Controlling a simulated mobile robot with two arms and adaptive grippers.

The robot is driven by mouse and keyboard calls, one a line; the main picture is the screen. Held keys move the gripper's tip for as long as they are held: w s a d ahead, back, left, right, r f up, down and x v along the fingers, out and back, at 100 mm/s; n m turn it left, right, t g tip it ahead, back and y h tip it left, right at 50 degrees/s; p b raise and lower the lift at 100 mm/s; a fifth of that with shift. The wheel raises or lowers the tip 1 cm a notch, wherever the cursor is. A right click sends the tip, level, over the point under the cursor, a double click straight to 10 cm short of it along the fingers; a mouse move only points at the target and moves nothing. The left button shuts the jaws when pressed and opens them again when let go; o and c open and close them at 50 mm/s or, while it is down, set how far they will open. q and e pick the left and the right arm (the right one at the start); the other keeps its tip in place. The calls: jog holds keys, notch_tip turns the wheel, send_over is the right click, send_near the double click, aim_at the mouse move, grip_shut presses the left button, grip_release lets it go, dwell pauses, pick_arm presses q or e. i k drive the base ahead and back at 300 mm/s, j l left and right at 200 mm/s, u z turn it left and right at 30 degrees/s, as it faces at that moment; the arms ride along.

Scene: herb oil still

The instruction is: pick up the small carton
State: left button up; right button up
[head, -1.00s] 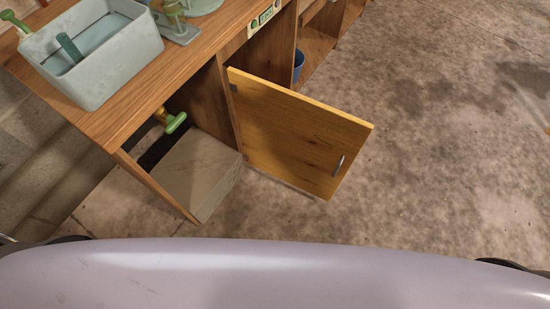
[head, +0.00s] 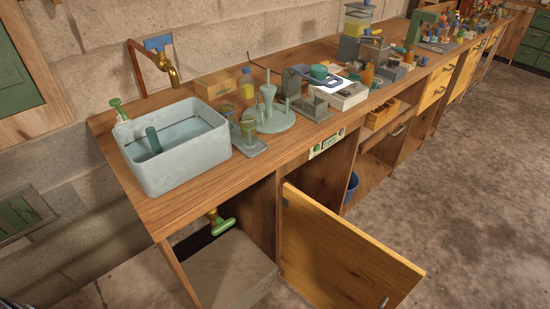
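A small tan box that looks like the small carton (head: 217,85) stands on the wooden worktop in the head view, against the block wall. It is behind the grey basin (head: 175,147) and left of a yellow bottle with a blue cap (head: 247,84). Its front and top show, and nothing touches it. Whether any other carton is among the crowded items farther along the bench is too small to tell.
A green round stand (head: 268,118) and small jars stand in front of the box. A brass tap (head: 165,66) rises behind the basin. A yellow cabinet door (head: 345,255) hangs open into the floor space. The floor on the right is clear.

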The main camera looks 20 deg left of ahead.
aim_at(212, 86)
jog(key=j+u, duration=0.1)
jog(key=j, duration=0.4)
jog(key=j+u, duration=0.15)
jog(key=j, duration=0.35)
jog(key=i+j+u, duration=0.1)
jog(key=j, duration=0.4)
jog(key=i+j+u, duration=0.1)
jog(key=j, duration=0.4)
